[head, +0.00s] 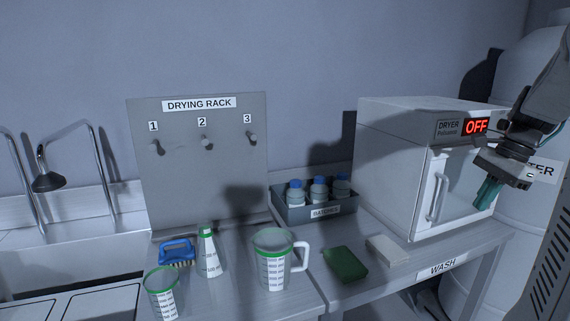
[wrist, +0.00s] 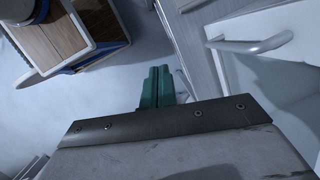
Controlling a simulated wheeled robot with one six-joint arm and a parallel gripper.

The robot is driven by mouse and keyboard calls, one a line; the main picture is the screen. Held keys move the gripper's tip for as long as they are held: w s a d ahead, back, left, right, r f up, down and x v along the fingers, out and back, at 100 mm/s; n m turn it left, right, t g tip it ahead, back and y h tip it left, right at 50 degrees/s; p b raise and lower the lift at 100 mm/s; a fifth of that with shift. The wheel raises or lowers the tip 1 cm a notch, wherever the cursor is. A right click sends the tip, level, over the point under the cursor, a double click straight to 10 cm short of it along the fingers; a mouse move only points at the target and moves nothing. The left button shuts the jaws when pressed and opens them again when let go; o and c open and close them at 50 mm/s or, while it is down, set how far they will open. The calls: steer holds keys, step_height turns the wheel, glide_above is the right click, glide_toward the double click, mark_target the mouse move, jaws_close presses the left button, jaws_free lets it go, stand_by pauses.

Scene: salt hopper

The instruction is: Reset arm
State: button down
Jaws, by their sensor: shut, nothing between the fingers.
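My gripper (head: 487,193) is at the right of the head view, in front of the right part of the white dryer (head: 397,170). Its green fingers point down and are together with nothing between them. In the wrist view the shut fingers (wrist: 157,87) show at the centre, over the floor. The dryer's door handle (wrist: 252,44) shows at the upper right of the wrist view, apart from the fingers. The dryer's display reads OFF in red.
A drying rack (head: 180,180) with three numbered pegs stands at the left. A measuring jug (head: 272,262), a beaker (head: 162,295), a conical flask (head: 209,255), a blue brush (head: 177,252), a green sponge (head: 345,264) and a bottle tray (head: 318,221) stand on the counter.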

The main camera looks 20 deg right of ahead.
steer(key=s+a+f+n+h, duration=0.1)
steer(key=s+a+n, duration=0.2)
steer(key=a+n, duration=0.3)
steer(key=s+a+f+n+h, duration=0.1)
steer(key=s+a+n, duration=0.3)
steer(key=a, duration=1.2)
steer(key=s+a+f+n, duration=0.1)
steer(key=s+a+n, duration=0.3)
steer(key=a+n, duration=0.6)
steer(key=shift+a+h, duration=0.4)
steer(key=shift+a, duration=0.45)
